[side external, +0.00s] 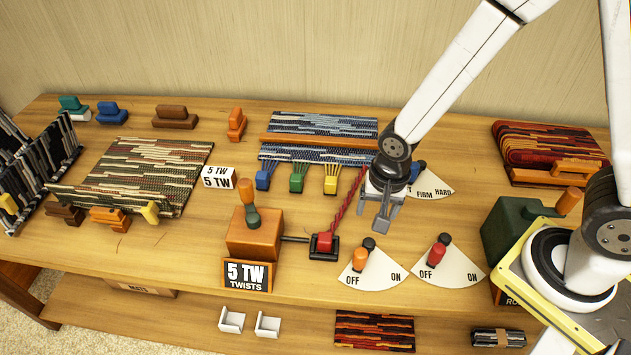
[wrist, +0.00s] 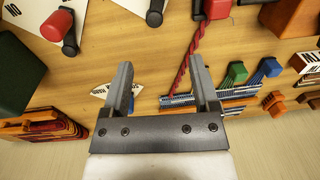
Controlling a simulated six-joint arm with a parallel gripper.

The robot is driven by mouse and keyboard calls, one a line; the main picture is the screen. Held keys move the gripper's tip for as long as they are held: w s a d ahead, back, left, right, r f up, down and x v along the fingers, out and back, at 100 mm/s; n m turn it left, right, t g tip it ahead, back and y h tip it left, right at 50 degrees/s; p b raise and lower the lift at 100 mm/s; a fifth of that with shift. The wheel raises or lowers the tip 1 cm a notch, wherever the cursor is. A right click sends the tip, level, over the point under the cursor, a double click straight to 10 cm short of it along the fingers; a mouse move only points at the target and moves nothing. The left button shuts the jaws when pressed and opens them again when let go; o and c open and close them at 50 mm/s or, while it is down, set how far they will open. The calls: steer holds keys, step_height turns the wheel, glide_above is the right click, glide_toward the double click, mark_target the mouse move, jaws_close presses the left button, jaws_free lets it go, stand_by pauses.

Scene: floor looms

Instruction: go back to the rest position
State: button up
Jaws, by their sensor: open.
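My gripper (side external: 377,222) hangs above the table, just right of the red twisted cord (side external: 347,205). Its two fingers point down and are apart with nothing between them. In the wrist view my gripper (wrist: 160,85) also shows open and empty, over bare wood. A blue knob (side external: 418,168) on a dial marked FIRM and HARD (side external: 437,185) lies behind my gripper, and part of that dial is hidden by it. The red cord runs from the blue woven mat (side external: 318,128) down to a red block (side external: 325,240) in a black holder.
Two OFF/ON dials (side external: 372,270) (side external: 450,266) lie in front of my gripper. An orange crank box (side external: 254,235) stands to the left, and a green box (side external: 508,232) to the right. A red mat stack (side external: 508,160) is at the back right. Blue, green and yellow (side external: 331,180) tassel blocks lie nearby.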

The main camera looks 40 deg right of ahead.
steer(key=s+d+r+n+t, duration=0.1)
steer(key=d+r+n, duration=0.7)
steer(key=n, duration=0.1)
steer(key=shift+s+d+t, duration=0.4)
